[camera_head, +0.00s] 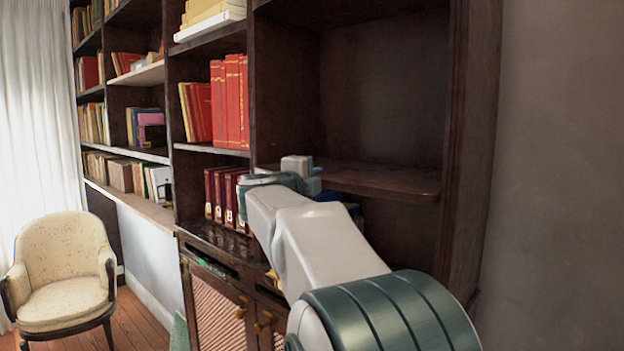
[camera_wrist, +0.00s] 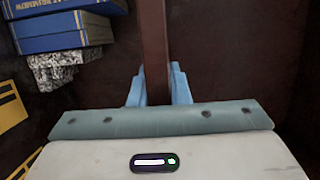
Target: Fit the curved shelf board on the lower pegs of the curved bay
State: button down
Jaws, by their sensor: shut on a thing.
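The dark brown shelf board (camera_head: 385,181) lies roughly level across the right-hand bay of the bookcase in the head view. Its right end is close to the bay's right side panel (camera_head: 462,140); I cannot tell whether they touch. In the wrist view the board (camera_wrist: 153,40) shows edge-on as a narrow brown strip. My gripper (camera_wrist: 158,90) is shut on its front edge, with one blue finger on each face. In the head view my wrist and arm hide the fingers and part of the board's left side. The pegs are not visible, so I cannot tell whether the board rests on them.
Blue books (camera_wrist: 62,32) lie stacked on a speckled block (camera_wrist: 68,68) near the gripper in the wrist view. Red books (camera_head: 231,100) fill the bay to the left. A cabinet (camera_head: 222,318) stands below, an armchair (camera_head: 65,262) at far left. The space above the board is clear.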

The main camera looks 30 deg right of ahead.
jog(key=shift+d+r, duration=0.15)
jog(key=shift+d, duration=0.15)
jog(key=c, duration=1.3)
grip_release()
jog(key=shift+f, duration=0.25)
jog(key=b+v, duration=0.3)
jog(key=v, duration=1)
jog(key=shift+s+a+r, duration=0.15)
jog(key=shift+s+a, duration=0.1)
jog(key=shift+a, duration=0.1)
